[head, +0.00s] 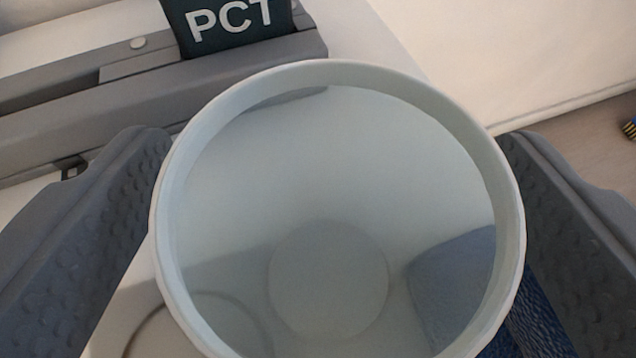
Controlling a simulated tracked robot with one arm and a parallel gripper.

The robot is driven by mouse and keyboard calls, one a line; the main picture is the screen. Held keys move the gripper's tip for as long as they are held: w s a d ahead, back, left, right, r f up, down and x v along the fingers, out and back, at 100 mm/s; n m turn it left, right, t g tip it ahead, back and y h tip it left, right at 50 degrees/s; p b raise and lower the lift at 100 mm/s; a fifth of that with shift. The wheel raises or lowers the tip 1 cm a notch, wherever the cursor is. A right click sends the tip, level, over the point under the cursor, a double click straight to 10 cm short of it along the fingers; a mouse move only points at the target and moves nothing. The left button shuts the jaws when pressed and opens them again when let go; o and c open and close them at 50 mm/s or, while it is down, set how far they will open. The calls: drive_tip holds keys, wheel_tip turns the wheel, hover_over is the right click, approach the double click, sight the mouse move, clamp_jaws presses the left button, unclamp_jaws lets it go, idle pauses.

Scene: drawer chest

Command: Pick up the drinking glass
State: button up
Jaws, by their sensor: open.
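The drinking glass (335,190) fills the middle of the head view, seen from above into its round mouth. It has a pale rim and a greyish, glossy inside with a round base at the bottom. My gripper (335,150) is open, with one grey textured finger on each side of the glass. The left finger is very close to the rim, and the right finger is also close to it. I cannot tell whether either finger touches the glass. The lower edge of the glass is cut off by the frame.
A dark item marked "PCT" (235,22) lies behind the glass at the top, by a grey bar-like structure (100,90). A white surface (530,50) is at the upper right, with brownish floor (590,140) beyond. A blue textured thing (540,310) shows at the lower right.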

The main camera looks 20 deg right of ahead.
drive_tip(key=shift+x, duration=1.15)
drive_tip(key=shift+c, duration=0.3)
drive_tip(key=c, duration=1.1)
drive_tip(key=shift+r, duration=0.2)
